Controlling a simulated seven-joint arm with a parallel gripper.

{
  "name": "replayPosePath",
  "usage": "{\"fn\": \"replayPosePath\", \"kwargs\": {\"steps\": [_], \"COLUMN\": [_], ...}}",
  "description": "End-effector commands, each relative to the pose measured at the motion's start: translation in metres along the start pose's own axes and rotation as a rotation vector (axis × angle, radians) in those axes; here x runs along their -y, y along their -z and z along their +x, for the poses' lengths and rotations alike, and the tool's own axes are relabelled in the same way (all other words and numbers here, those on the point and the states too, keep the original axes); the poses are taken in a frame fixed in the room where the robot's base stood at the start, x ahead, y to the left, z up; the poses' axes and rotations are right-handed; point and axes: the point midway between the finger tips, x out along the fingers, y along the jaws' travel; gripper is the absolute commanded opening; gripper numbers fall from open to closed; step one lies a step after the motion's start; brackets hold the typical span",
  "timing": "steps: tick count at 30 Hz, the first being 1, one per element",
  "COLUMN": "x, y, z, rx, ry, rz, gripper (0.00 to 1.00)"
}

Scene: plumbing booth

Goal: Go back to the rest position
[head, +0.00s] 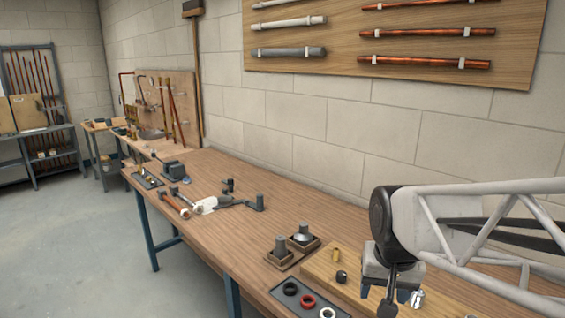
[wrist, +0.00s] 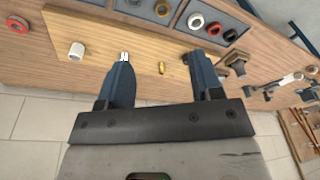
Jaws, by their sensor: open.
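My gripper (wrist: 158,66) is open, with its two blue fingers spread and nothing held between them. In the head view my gripper (head: 386,292) hangs at the lower right, over the wooden board (head: 318,271) on the bench.
A dark round piece (head: 341,277) sits on the board. A tray holds black, red (head: 308,301) and white rings. Two square holders (head: 280,257) (head: 303,240) stand beyond. Pipes (head: 425,63) hang on the wall.

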Motion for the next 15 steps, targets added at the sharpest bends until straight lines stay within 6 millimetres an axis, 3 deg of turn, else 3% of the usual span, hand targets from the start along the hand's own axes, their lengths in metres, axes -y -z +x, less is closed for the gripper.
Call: {"fn": "replayPosePath", "kwargs": {"steps": [3, 9, 15], "x": [-0.006, -0.015, -0.019], "y": [-0.029, -0.068, -0.088], "z": [-0.008, -0.014, -0.015], "rx": [-0.02, -0.045, -0.056], "ry": [0.003, 0.004, 0.004], "rz": [-0.056, -0.14, -0.185], "gripper": [0.6, 0.6, 0.6]}}
